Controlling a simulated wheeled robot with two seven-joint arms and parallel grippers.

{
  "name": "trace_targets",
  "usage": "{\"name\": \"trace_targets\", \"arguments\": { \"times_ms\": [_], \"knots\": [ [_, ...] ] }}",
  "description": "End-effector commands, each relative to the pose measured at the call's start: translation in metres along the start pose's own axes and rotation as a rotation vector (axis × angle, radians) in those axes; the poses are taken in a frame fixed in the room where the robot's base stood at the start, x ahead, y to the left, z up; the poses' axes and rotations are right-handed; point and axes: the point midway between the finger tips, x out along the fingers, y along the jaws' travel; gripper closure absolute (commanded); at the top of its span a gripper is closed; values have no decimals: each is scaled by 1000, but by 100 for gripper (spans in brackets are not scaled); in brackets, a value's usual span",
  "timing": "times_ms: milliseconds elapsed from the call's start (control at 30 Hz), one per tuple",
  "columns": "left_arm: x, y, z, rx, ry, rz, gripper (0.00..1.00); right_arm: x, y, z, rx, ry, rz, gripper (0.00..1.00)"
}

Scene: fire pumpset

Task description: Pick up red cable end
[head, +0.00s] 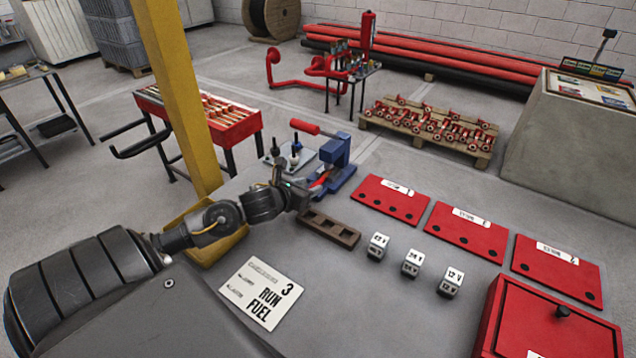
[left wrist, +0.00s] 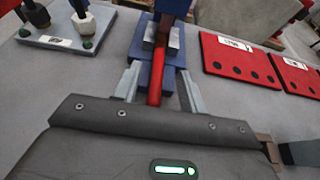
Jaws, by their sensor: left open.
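The red cable end (left wrist: 155,84) shows in the left wrist view as a short red length running from the blue press toward my gripper. In the head view a bit of red (head: 319,181) shows beside my fingers. My left gripper (left wrist: 158,88) is open, with one finger on each side of the red cable and a gap to each. In the head view my left gripper (head: 312,190) is at the near side of the blue press (head: 335,160), which has a red-handled lever. The cable's near end is hidden behind the gripper body. My right gripper is not in view.
Several white voltage blocks (head: 411,262) and red panels (head: 466,232) lie to the right. A yellow post (head: 172,90) stands left.

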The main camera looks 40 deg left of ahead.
Motion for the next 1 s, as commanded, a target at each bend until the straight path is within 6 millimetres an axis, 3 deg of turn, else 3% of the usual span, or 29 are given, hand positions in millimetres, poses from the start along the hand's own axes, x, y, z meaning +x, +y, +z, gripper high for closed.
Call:
{"name": "trace_targets", "arguments": {
  "times_ms": [233,533,867,1000],
  "knots": [
    [34,2,2,-4,-2,1,58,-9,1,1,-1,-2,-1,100],
    [40,2,0,0,0,0,58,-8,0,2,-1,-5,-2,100],
    [39,2,0,0,0,0,100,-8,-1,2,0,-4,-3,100],
    [39,2,1,-1,-1,0,100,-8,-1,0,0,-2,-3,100]
  ]
}}
